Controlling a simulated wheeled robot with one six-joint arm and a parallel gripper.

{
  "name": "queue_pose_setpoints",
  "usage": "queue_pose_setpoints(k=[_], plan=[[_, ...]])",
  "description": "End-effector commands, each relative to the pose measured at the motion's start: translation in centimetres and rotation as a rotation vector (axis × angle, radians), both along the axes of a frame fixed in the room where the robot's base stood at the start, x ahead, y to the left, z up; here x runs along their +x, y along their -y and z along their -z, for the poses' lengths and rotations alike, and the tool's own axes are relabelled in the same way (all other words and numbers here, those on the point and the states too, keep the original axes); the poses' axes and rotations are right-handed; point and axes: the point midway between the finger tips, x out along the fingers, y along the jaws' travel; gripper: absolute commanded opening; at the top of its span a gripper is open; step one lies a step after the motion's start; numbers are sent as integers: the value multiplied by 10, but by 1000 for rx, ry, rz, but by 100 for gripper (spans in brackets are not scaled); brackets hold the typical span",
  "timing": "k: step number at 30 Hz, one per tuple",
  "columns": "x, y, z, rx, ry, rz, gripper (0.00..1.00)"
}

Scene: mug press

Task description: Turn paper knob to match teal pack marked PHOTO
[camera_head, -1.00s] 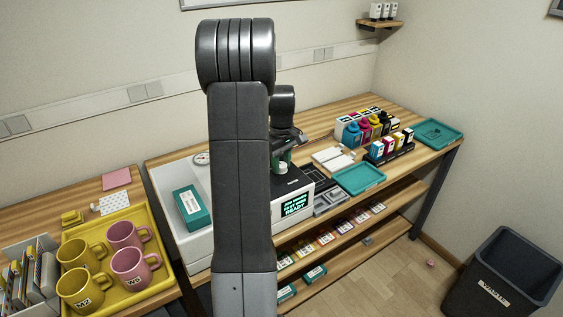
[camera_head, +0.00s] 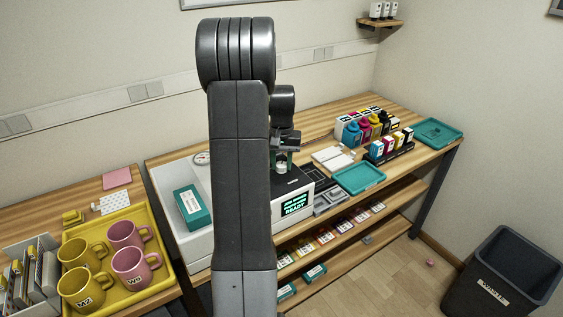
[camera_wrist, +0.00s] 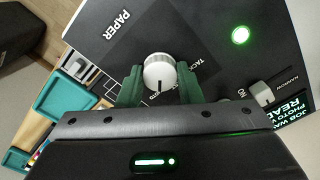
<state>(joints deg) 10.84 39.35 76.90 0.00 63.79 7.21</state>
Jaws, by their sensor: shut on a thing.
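The white paper knob (camera_wrist: 159,70) sits on the black panel beside the word PAPER in the wrist view. A dark pointer line on it faces the lower edge of the picture, toward my gripper body. In the head view my gripper (camera_head: 282,163) is at the press top, partly behind my arm. A teal pack (camera_head: 192,206) lies on the white surface to the left; its marking is not legible.
The lit screen (camera_head: 295,205) reads READY. A narrow slider (camera_wrist: 264,94) and a green light (camera_wrist: 240,35) are near the knob. A teal tray (camera_head: 360,178) and ink bottles (camera_head: 367,130) stand right; a yellow mug tray (camera_head: 155,285) is left.

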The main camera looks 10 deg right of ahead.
Motion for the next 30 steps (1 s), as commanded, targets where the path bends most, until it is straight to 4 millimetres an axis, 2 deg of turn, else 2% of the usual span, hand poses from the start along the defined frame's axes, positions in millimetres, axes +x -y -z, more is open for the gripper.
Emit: queue_pose_setpoints(k=[9,24,25,27,30], plan=[[1,0,-1,-1,2,101,9],[1,0,-1,-1,3,116,9],[1,0,-1,-1,3,116,38],[1,0,-1,-1,3,116,52],[0,0,-1,-1,2,116,54]])
